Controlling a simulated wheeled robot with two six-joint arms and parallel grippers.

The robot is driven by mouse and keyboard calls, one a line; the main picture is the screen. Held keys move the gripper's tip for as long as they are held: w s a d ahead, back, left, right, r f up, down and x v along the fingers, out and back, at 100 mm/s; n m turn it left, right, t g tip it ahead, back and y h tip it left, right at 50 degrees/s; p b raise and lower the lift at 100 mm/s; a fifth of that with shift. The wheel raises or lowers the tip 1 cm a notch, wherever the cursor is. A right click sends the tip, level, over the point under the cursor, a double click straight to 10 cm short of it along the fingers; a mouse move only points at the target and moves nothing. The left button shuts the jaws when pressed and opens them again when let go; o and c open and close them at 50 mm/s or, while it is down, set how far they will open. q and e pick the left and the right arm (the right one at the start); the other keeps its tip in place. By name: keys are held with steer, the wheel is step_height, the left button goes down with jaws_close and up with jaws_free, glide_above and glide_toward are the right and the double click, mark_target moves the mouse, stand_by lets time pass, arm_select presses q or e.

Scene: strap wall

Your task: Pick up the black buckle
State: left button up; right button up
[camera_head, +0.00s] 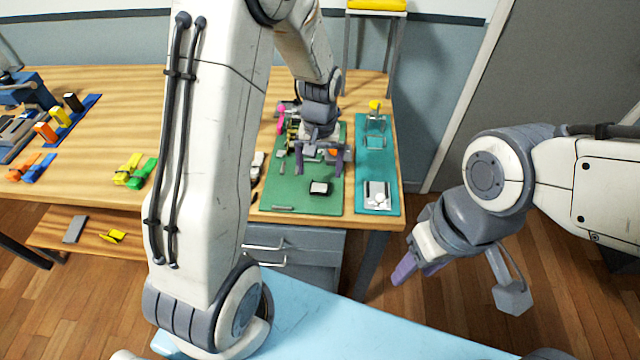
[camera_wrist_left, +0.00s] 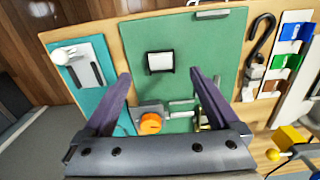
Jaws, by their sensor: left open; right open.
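The black buckle (camera_head: 319,188), a small black piece with a white face, lies on the green mat (camera_head: 290,192). It also shows in the left wrist view (camera_wrist_left: 160,62), ahead of the fingertips and between their lines. My left gripper (camera_head: 323,163) is open and empty, above the mat and a little behind the buckle, not touching it. Its two purple fingers (camera_wrist_left: 159,76) are spread wide in the wrist view. My right gripper (camera_head: 418,272) is open and empty, off to the right of the table and away from the mat.
An orange knob (camera_wrist_left: 150,123) and clear rods lie under my left gripper. A teal mat (camera_head: 376,155) with a white-and-grey fixture (camera_head: 377,194) lies to the right. Yellow and green clips (camera_head: 128,170) lie on the left. The green mat around the buckle is mostly clear.

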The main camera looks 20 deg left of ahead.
mark_target(319, 187)
arm_select(q)
steer(key=shift+f+p, duration=0.7)
steer(key=shift+f, duration=2.6)
steer(key=c, duration=1.5)
steer(key=shift+r, duration=0.15)
